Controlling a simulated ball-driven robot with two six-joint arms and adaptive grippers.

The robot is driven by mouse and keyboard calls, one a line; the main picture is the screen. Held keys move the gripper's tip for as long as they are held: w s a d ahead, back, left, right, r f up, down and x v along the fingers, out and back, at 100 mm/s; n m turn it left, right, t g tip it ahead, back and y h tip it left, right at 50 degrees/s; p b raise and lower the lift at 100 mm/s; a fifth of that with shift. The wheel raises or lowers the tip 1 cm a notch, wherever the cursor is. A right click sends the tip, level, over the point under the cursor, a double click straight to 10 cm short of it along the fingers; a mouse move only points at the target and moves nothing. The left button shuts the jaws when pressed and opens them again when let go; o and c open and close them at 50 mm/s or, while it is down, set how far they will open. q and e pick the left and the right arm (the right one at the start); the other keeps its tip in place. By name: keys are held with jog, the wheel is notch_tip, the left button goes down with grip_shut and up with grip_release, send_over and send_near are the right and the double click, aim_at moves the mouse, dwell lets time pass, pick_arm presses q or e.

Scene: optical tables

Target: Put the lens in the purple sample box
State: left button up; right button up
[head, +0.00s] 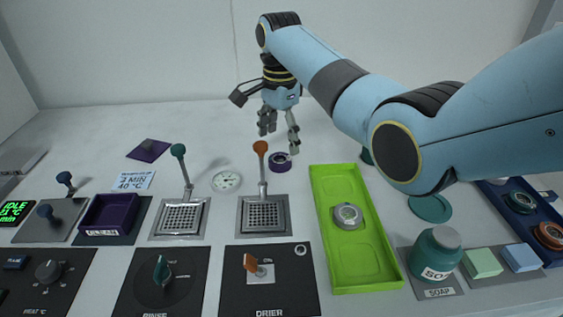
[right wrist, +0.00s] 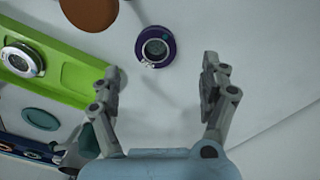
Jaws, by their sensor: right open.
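My right gripper (head: 280,138) is open and empty, fingers pointing down above the back of the table. A round purple ring-shaped piece with a dark grey centre (head: 279,162) lies on the white table just below and beyond the fingertips. In the right wrist view it (right wrist: 156,46) lies ahead of the open fingers (right wrist: 160,75), not touched by them. A round silver-rimmed piece (head: 348,216) lies in the green tray (head: 328,178). I cannot tell for sure which round piece is the lens. An open purple box (head: 108,213) with a label sits at the left. My left gripper is out of view.
A soap jar (head: 436,257) and a dark blue tray (head: 515,205) stand at right. A flat purple square (head: 148,150) lies at back left. A white dial (head: 227,181) lies between the levers.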

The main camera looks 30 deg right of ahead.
aim_at(281, 158)
jog(key=f, duration=0.5)
jog(key=shift+s+a+f, duration=0.1)
jog(key=shift+s+f, duration=0.15)
jog(key=shift+r, duration=0.1)
jog(key=c, duration=1.4)
